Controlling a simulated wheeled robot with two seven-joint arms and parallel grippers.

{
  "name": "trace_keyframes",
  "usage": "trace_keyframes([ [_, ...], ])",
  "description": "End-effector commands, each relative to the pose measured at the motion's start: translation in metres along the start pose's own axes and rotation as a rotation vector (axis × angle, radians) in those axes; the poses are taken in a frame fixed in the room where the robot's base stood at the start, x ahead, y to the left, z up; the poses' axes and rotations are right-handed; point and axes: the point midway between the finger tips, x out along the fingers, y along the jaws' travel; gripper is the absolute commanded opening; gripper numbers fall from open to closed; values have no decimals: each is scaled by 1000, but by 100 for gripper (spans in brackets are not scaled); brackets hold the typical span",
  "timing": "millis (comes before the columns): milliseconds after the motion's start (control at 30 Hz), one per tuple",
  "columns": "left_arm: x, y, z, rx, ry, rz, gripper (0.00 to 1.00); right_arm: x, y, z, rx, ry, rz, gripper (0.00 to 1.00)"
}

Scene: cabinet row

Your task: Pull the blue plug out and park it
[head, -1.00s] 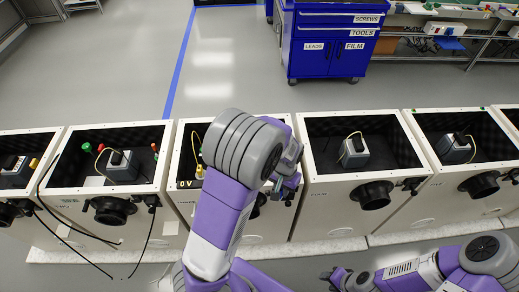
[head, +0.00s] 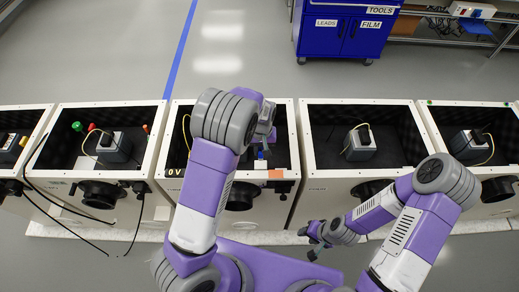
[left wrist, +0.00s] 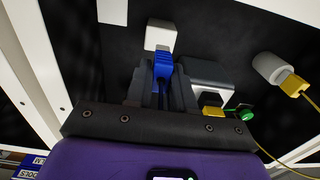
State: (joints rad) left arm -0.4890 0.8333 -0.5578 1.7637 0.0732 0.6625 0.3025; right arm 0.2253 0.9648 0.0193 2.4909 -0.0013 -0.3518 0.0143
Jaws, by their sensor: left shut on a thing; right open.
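The blue plug (left wrist: 163,68) is between the fingers of my left gripper (left wrist: 162,76) in the left wrist view, its end meeting a white block-shaped socket (left wrist: 160,37). In the head view my left gripper (head: 263,138) reaches down into the middle box (head: 284,130), and a bit of blue shows below it beside the white socket (head: 261,164). My left gripper is shut on the plug. Whether the plug is fully seated cannot be told. My right gripper (head: 315,252) is open and empty, in front of the box row.
A grey block with a black opening (left wrist: 208,92) sits beside the plug. A yellow plug (left wrist: 294,86) in a white round socket and a green knob (left wrist: 246,113) are to the right. Neighbouring open boxes (head: 365,112) flank the middle box. A blue cabinet (head: 345,35) stands behind.

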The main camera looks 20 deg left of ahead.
Motion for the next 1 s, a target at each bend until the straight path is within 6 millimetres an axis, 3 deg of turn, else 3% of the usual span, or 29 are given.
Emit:
trace_keyframes([
  [467, -1, 0, 0, -5, 0, 5, 0, -3, -2, 0, -1, 1, -1, 43],
  [1000, 38, 0, 0, -5, -1, 4, 0, 20, 7, -1, -1, 1, 0, 43],
])
